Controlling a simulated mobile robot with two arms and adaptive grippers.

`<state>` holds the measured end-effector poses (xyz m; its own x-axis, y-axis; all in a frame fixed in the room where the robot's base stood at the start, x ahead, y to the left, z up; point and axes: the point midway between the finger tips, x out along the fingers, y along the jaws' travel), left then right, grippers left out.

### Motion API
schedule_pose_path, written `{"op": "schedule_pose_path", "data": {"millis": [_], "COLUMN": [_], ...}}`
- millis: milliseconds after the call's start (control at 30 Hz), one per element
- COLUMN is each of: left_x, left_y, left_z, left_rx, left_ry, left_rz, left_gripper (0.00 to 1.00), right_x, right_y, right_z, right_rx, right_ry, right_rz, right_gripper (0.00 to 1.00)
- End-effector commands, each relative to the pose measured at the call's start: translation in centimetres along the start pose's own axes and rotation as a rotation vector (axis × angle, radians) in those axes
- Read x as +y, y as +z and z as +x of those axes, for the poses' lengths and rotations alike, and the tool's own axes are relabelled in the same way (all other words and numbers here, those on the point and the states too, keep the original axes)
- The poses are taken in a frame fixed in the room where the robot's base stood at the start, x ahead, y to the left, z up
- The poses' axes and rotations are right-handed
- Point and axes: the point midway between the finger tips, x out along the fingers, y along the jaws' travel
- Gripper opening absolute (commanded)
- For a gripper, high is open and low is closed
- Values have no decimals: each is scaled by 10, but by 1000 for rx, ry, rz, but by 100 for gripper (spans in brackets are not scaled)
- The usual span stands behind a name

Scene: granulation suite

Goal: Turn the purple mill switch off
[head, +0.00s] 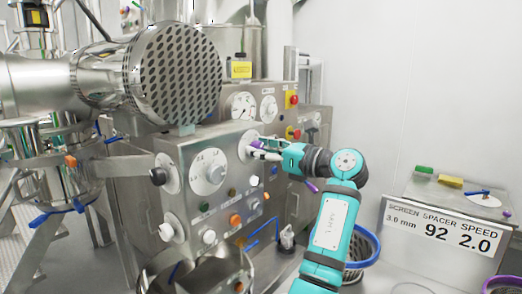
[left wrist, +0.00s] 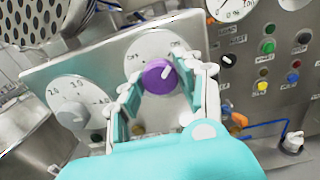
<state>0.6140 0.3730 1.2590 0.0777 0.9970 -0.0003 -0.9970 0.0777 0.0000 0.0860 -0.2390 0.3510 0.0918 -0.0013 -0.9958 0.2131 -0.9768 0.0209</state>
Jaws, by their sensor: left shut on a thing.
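The purple mill switch (left wrist: 158,77) is a round knob with a white mark on a pale dial plate (left wrist: 150,48) on the steel control panel. In the left wrist view its white mark points to the upper right; the small dial lettering is hard to read. My teal left gripper (left wrist: 165,88) has a finger on each side of the knob and is shut on it. In the head view the left gripper (head: 256,149) is at the panel's upper right, in front of the dial plate, and mostly hides the knob. My right gripper is not in view.
A grey numbered dial (head: 210,173) is left of the switch. Buttons, including an orange one (head: 235,220), sit below. A steel bowl (head: 215,270) stands under the panel. A perforated drum (head: 180,72) juts out above. A sign (head: 443,228) stands at right.

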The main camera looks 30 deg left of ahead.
Motion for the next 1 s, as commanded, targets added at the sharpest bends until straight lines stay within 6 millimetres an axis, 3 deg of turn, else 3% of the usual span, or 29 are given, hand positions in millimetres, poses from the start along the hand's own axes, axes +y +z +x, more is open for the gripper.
{"op": "schedule_pose_path", "data": {"millis": [200,567,1000], "left_x": [0,0,0], "left_y": [0,2,2], "left_z": [0,1,1], "left_rx": [-1,-2,-2], "left_ry": [-1,0,-1], "left_rz": [0,-77,-441], "left_gripper": [3,3,3], "right_x": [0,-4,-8], "right_y": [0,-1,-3], "right_z": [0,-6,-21], "right_rx": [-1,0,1], "right_ry": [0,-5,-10], "right_rz": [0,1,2], "right_gripper": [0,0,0]}}
